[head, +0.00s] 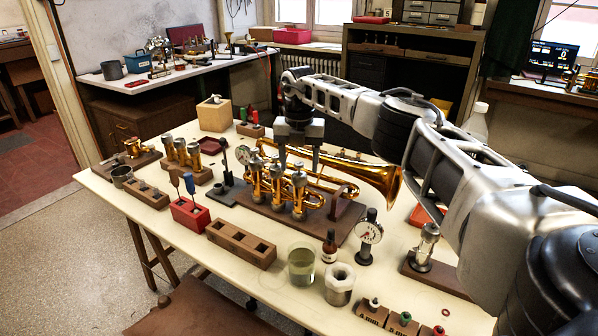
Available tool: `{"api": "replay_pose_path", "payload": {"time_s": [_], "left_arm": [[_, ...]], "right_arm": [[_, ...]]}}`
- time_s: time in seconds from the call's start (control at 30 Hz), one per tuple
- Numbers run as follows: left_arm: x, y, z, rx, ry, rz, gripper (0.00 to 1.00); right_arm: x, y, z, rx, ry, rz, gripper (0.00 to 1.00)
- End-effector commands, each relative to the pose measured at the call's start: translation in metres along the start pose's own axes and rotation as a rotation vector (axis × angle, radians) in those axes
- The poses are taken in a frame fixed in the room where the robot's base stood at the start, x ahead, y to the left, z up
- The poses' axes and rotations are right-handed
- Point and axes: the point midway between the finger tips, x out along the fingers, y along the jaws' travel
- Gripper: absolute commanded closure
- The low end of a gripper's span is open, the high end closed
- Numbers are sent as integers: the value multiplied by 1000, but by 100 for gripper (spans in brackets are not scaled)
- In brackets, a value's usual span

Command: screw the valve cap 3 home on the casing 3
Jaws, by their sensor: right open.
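A brass horn (368,172) lies on a dark board (333,227) in the middle of the bench, its bell toward the right. Its three upright casings stand side by side with silvery tops. The front right one (299,197) seems to be casing 3, though I see no number. Valve cap 3 cannot be told apart at this size. My left gripper is out of view.
My right arm spans the bench's right side. The bench's left front edge is fairly clear.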

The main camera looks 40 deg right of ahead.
Motion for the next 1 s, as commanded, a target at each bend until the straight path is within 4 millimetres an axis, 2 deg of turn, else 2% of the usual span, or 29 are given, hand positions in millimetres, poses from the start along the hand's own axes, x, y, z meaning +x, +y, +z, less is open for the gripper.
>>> {"api": "replay_pose_path", "payload": {"time_s": [0.03,0.3,0.5,0.7,1.0], "left_arm": [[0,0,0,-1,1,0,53],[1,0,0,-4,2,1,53],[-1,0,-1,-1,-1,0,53],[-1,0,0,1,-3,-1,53],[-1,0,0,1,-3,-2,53]], "right_arm": [[-14,1,1,-1,-4,5,41],[-80,1,0,0,-3,3,41],[-115,1,0,0,-1,2,41],[-128,0,0,0,0,0,41],[-124,5,-2,-15,4,7,41]]}}
